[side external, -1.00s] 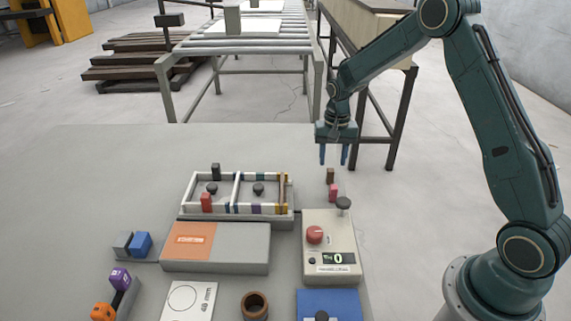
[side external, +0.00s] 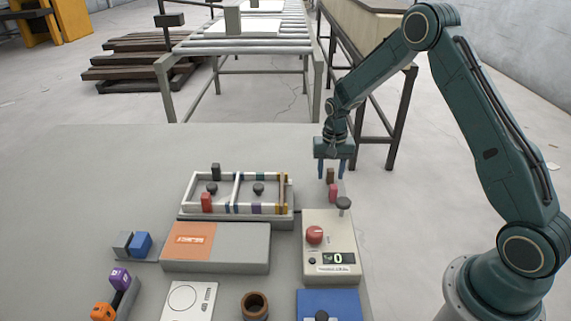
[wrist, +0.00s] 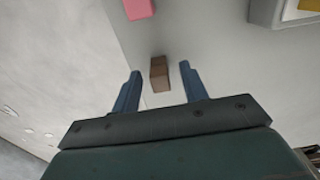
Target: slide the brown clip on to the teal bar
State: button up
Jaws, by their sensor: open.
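The brown clip (side external: 330,174) is a small upright block at the table's far right edge; it also shows in the wrist view (wrist: 159,74). My gripper (side external: 331,169) is open above it, its blue fingertips pointing down. In the wrist view the clip shows between the two open fingers (wrist: 160,70), apart from both. A small teal patch (side external: 260,176) shows on the far rail of the white frame (side external: 186,189); it may mark the teal bar, but the bar itself is too small to make out clearly.
A control box with a red knob (side external: 314,235) is nearby. Red (side external: 206,202) and black (side external: 216,171) blocks are on the frame.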

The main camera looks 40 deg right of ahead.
aim_at(331, 170)
jog(key=shift+c, duration=0.2)
grip_shut()
jog(key=shift+r, duration=0.1)
notch_tip(331, 170, up, 20)
dwell(0.6)
dwell(0.5)
jog(key=w+a+f, duration=0.3)
jog(key=w+a, duration=0.2)
jog(key=a, duration=0.4)
jog(key=w+a+f, duration=0.3)
jog(key=w+a, duration=0.2)
jog(key=a, duration=0.3)
jog(key=shift+w+a, duration=0.3)
jog(key=shift+a, duration=0.05)
